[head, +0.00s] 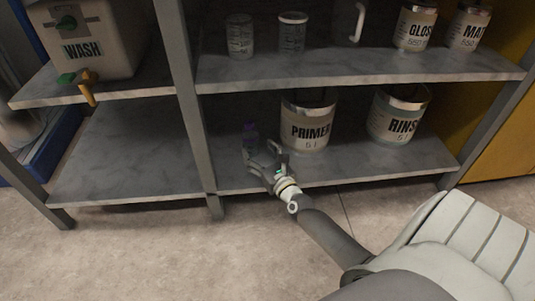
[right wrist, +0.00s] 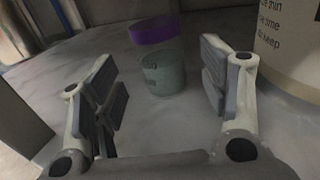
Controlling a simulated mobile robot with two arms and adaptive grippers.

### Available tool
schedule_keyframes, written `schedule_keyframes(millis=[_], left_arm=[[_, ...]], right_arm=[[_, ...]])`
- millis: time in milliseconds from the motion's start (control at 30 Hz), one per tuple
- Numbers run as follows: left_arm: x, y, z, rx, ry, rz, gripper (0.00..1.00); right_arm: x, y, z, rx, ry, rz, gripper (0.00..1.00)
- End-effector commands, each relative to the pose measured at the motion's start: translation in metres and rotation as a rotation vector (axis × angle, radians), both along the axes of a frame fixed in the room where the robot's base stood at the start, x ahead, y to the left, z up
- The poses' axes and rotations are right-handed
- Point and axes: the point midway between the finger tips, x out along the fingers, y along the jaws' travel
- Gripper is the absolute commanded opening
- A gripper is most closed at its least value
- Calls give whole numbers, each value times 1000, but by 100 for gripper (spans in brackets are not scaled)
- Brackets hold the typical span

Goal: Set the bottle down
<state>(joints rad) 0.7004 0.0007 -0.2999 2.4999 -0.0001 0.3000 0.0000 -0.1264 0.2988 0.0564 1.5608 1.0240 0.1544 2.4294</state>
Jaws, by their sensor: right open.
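A small bottle with a purple upper part (head: 250,134) is on the lower shelf, left of the PRIMER can. In the right wrist view a purple part (right wrist: 155,29) and a greenish see-through part (right wrist: 163,73) show beyond and between my fingers. How these two parts join is unclear. The bottle looks upright. My right gripper (head: 265,153) is open at the shelf's front, with its fingers spread on either side of the greenish part. I see a gap between each finger and it in the wrist view. My left gripper is not in view.
The PRIMER can (head: 308,120) stands close on the right, the RINSE can (head: 398,114) further right. A grey shelf post (head: 192,100) is on the left. The upper shelf (head: 350,68) with jars and cans hangs above. The lower shelf's left bay (head: 125,160) is bare.

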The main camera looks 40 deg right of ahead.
Motion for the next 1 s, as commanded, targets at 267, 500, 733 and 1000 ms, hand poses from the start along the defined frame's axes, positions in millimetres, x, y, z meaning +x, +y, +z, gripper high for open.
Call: schedule_keyframes(millis=[267,500,733,1000], left_arm=[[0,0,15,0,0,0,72],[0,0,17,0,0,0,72],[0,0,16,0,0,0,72],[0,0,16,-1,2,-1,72]], right_arm=[[-42,7,1,-2,1,2,68],[-53,9,0,0,-1,1,68],[-53,9,0,0,-1,1,68],[-52,9,0,-1,-1,1,68]])
